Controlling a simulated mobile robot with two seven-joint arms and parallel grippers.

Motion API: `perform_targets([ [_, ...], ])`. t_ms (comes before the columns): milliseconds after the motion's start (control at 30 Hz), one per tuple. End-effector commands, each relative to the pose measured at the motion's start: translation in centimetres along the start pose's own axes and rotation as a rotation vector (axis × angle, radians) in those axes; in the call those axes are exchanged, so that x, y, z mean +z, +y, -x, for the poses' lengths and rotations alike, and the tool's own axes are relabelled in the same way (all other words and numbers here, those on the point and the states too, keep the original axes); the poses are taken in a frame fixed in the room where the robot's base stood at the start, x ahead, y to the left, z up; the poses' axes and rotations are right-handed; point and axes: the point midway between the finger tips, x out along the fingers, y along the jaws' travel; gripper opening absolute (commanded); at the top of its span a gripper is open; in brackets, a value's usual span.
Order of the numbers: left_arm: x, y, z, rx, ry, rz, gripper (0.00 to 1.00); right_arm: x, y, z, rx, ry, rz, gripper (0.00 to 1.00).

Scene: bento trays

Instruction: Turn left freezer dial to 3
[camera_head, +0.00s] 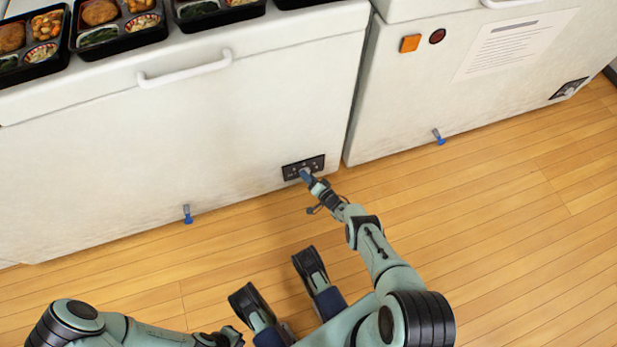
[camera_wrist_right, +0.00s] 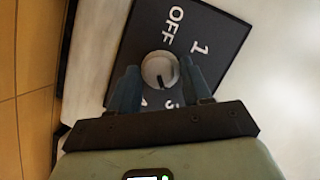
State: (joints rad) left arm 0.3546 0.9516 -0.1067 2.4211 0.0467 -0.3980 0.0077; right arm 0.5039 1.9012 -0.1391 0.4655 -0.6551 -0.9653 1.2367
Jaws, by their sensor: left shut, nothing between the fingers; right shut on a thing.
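The left freezer (camera_head: 190,125) has a black dial panel (camera_head: 318,161) low on its front, near its right edge. In the right wrist view the panel (camera_wrist_right: 228,35) shows OFF, 1 and, below the knob, partly covered digits. The round white dial knob (camera_wrist_right: 158,66) has a dark mark on its lower part, directed down in the picture, towards those digits. My right gripper (camera_head: 306,174) is at the panel, its fingers (camera_wrist_right: 160,80) shut on the knob, one on each side. My left gripper (camera_head: 230,338) is shut and empty at the bottom edge of the head view, far from the panel.
Bento trays (camera_head: 120,38) sit on top of the left freezer. The wooden floor (camera_head: 510,230) is clear at right.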

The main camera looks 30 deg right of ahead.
Motion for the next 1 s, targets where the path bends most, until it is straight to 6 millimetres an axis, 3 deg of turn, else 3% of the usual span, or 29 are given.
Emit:
perform_targets([
  [567,0.0,0.0,0.0,0.0,0.0,0.0,0.0,0.03,0.33,0.14,-0.002,-0.001,-0.027,0.18],
  [600,0.0,0.0,0.0,0.0,0.0,0.0,0.0,0.03,0.32,0.14,-0.002,-0.001,-0.027,0.61],
  [1000,-0.34,0.32,0.32,0.006,0.015,-0.005,0.0,0.05,0.17,0.44,-0.005,-0.002,-0.026,0.61],
])
